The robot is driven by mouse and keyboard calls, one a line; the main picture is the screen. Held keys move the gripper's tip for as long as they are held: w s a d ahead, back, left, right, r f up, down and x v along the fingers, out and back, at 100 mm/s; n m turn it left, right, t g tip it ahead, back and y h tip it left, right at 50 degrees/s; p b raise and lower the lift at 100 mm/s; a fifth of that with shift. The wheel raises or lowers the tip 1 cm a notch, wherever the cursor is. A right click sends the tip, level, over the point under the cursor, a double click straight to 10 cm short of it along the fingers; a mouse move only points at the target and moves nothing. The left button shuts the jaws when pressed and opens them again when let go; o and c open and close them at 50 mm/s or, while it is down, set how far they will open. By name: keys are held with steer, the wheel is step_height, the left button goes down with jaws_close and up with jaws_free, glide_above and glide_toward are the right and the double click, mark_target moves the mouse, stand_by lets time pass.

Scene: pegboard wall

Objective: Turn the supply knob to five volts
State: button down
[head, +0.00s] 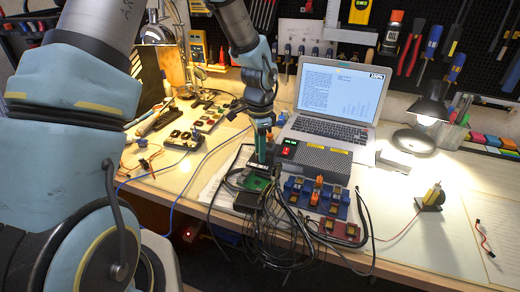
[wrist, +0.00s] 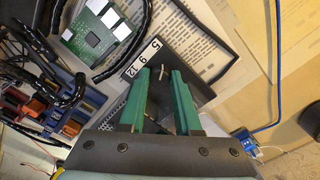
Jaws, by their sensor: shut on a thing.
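The supply (head: 325,163) is a dark grey box with a perforated top and a red switch (head: 288,149), in front of the laptop. In the wrist view, a white label strip (wrist: 142,59) reads 5, 9, 12 on a black panel. The dark knob is mostly hidden between my fingers; a short white mark (wrist: 163,71) shows just beyond their tips, to the right of the strip. I cannot tell for sure which number it points to. My gripper (wrist: 162,75) has its green fingers shut on the knob. It also shows in the head view (head: 264,150), at the supply's left.
A green circuit board (wrist: 100,35) lies by the supply. Blue terminal blocks (head: 318,195) and a tangle of black cables (head: 285,235) crowd the front. A laptop (head: 335,100) stands behind. A blue cable (wrist: 278,60) runs at the wrist view's right. Bench at right is fairly clear.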

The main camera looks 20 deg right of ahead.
stand_by(0.3)
steer(key=c, duration=0.6)
jaws_free()
steer(key=shift+r, duration=0.1)
step_height(320, 180, up, 11)
steer(key=b, duration=0.1)
steer(key=shift+w, duration=0.15)
steer(key=s+a+n+t, duration=0.1)
steer(key=s+a+n, duration=0.1)
steer(key=a+n, duration=0.7)
steer(key=s+a+n, duration=0.2)
steer(key=a+n, duration=0.7)
steer(key=a, duration=1.2)
steer(key=shift+s+a+t, duration=0.15)
steer(key=shift+a+t, duration=0.05)
steer(key=shift+t, duration=0.2)
